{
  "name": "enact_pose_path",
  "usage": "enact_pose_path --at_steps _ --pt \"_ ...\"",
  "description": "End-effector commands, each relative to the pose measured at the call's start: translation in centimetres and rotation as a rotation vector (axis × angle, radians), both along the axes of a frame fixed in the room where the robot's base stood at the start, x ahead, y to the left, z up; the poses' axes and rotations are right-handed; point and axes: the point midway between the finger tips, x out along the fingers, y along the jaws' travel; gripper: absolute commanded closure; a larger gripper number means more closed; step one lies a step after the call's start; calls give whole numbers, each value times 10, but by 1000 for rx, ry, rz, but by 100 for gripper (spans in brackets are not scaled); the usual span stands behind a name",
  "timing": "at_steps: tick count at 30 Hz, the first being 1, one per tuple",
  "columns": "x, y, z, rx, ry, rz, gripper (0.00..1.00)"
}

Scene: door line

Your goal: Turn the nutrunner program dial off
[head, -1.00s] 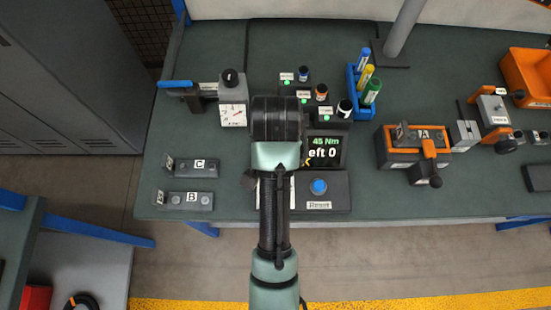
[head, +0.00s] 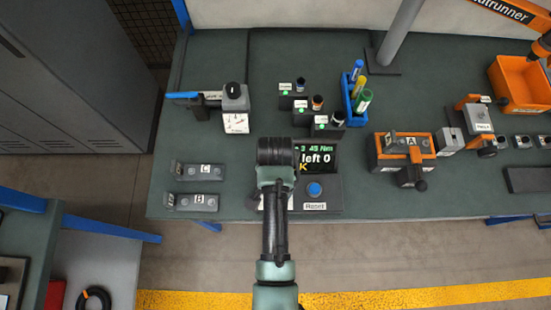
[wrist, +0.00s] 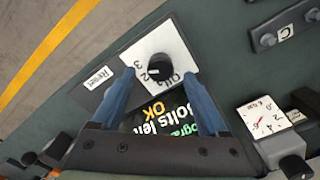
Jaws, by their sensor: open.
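The program dial is a black round knob (wrist: 160,67) on a white plate (wrist: 178,42) marked Off and with numbers, in the wrist view. A small pale mark sits on the knob's lower left side; I cannot tell exactly which label it points to. My gripper (wrist: 159,76) is open, its two blue fingers on either side of the knob, apart from it in the picture. The nutrunner display (wrist: 165,118) lies between the fingers, partly covered, and reads OK. In the head view, the display (head: 322,158) shows "left 0", and my arm hides the dial.
A blue Reset button (head: 314,189) sits right of my arm on the control box. Fixtures C (head: 200,171) and B (head: 193,201) lie to the left, a dial gauge (head: 236,122) behind them. An orange clamp fixture (head: 403,152) stands right.

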Motion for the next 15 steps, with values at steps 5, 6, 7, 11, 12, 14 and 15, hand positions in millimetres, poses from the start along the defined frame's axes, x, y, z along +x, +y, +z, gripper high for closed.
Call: enact_pose_path --at_steps 5,6,7,11,12,14,15 --pt "0 0 -22 0 0 0 23" --pt "0 0 -25 0 0 0 23" --pt "1 0 -27 0 -1 0 23" --pt "1 0 -31 0 -1 0 23" --pt "1 0 -32 0 -1 0 23" --pt "1 0 -32 0 -1 0 23" --pt "1 0 -32 0 -1 0 23"
